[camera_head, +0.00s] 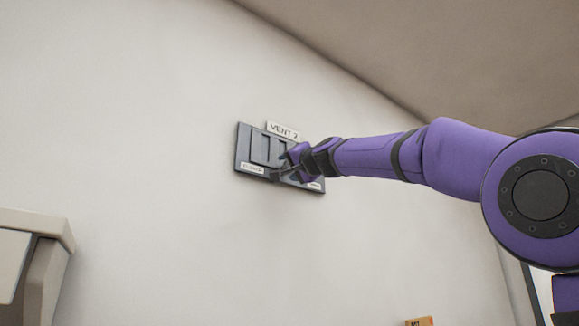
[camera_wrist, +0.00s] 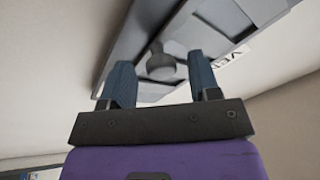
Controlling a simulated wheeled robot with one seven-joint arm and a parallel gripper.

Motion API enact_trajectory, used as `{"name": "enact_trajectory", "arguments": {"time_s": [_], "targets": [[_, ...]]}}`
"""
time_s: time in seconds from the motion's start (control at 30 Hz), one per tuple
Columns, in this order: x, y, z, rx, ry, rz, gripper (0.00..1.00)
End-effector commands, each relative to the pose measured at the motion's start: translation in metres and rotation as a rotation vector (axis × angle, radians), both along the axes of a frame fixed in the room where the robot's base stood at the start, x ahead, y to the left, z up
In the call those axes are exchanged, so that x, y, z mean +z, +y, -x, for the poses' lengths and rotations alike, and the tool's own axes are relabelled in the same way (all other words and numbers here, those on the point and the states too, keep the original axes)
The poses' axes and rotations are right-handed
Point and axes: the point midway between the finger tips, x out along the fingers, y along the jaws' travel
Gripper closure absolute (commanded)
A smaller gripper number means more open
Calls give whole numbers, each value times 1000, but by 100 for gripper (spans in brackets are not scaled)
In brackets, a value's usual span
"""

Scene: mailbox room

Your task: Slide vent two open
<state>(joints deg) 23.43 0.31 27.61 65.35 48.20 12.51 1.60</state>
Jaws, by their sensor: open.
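Vent two is a dark grey panel (camera_head: 245,143) on the pale wall, with a "VENT 2" label (camera_head: 283,130) above it. Slats or slots show on its left half, and small white tags sit along its lower edge. My gripper (camera_head: 282,171) is at the right half of the vent and hides part of it. In the wrist view, a round grey knob (camera_wrist: 160,64) stands out from the vent face (camera_wrist: 130,42). My open fingers (camera_wrist: 162,85) are on either side of the knob, with gaps visible; I cannot tell whether they touch it.
A pale box-like unit (camera_head: 35,230) stands at the lower left. An orange item (camera_head: 419,321) shows at the bottom edge. The wall around the vent is bare, and a sloping ceiling (camera_head: 420,50) lies above right.

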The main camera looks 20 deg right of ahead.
Motion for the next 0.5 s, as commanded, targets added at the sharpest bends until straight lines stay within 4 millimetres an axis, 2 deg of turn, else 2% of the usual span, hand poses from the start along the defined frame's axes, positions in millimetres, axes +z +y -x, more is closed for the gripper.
{"name": "enact_trajectory", "arguments": {"time_s": [0.5], "targets": [[3, 2, -8, 0, -1, -1, 44]]}}
